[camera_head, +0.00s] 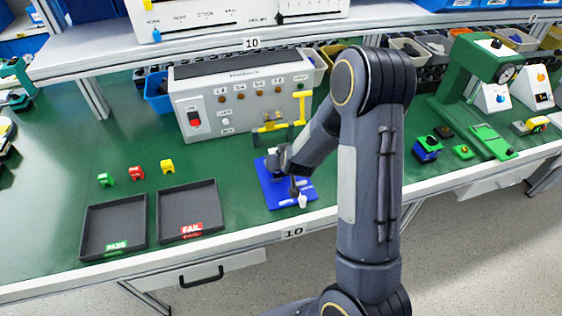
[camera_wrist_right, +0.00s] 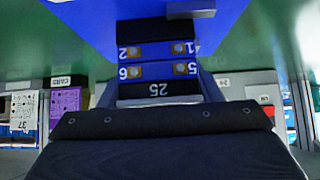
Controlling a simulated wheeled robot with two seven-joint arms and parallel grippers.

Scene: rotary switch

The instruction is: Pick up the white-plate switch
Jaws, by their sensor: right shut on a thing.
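My right gripper (camera_head: 292,182) is low over the blue mat (camera_head: 272,196) near the front of the bench. In the right wrist view it is shut on a switch body (camera_wrist_right: 158,60) with blue terminal blocks, numbered contacts and a black section marked 25. The switch's plate cannot be made out there. In the head view a small white part (camera_head: 302,201) shows just below the gripper at the mat's front right; whether it belongs to the held switch I cannot tell. The arm hides part of the mat. My left gripper is not in view.
A grey test box (camera_head: 240,95) with a yellow clamp (camera_head: 302,101) stands behind the mat. The PASS tray (camera_head: 88,236) and FAIL tray (camera_head: 165,226) lie at the left, with small coloured markers behind them. A green press (camera_head: 478,68) stands at the right.

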